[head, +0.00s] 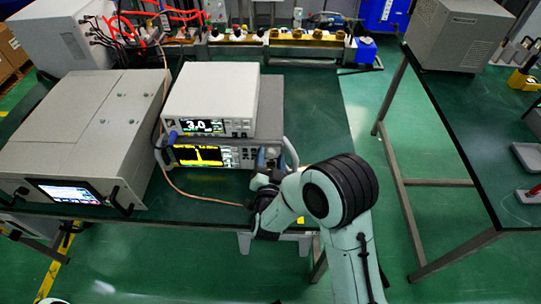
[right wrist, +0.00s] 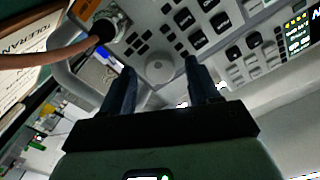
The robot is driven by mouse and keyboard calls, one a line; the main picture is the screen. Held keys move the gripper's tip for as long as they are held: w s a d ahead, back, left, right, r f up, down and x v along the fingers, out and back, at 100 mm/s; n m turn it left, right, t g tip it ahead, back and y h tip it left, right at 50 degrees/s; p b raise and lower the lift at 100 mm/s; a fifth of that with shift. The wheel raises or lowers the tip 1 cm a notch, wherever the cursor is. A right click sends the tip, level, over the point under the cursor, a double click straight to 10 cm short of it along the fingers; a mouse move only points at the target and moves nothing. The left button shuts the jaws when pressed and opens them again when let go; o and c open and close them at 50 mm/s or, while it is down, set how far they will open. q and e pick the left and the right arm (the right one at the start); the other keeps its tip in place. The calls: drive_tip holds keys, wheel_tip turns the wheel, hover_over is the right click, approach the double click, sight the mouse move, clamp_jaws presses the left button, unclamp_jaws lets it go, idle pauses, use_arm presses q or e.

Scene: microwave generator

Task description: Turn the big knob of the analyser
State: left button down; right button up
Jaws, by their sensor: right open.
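The analyser (head: 205,158) is the lower instrument with a yellow trace on its screen, under a white unit, in the head view. Its big knob (right wrist: 159,71) is a round pale grey dial on the front panel in the right wrist view. My right gripper (right wrist: 158,66) is open, with one dark finger on each side of the knob in that view. I cannot tell whether the fingers touch it. In the head view my right gripper (head: 268,158) is at the right end of the analyser's front, and the arm hides the knob. My left gripper is out of view.
A white unit (head: 212,90) reading 3.0 sits on the analyser. A large grey box (head: 85,130) with a screen stands at the left. A copper-coloured cable (right wrist: 65,54) runs to a connector left of the knob. Panel buttons lie beside the knob.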

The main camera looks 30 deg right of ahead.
drive_tip(key=shift+s, duration=0.1)
drive_tip(key=c, duration=1)
drive_tip(key=shift+c, duration=0.2)
drive_tip(key=shift+n, duration=0.4)
drive_tip(key=n, duration=0.3)
drive_tip(key=shift+a+r, duration=0.1)
drive_tip(key=shift+n+p, duration=0.55)
drive_tip(key=shift+n, duration=1.45)
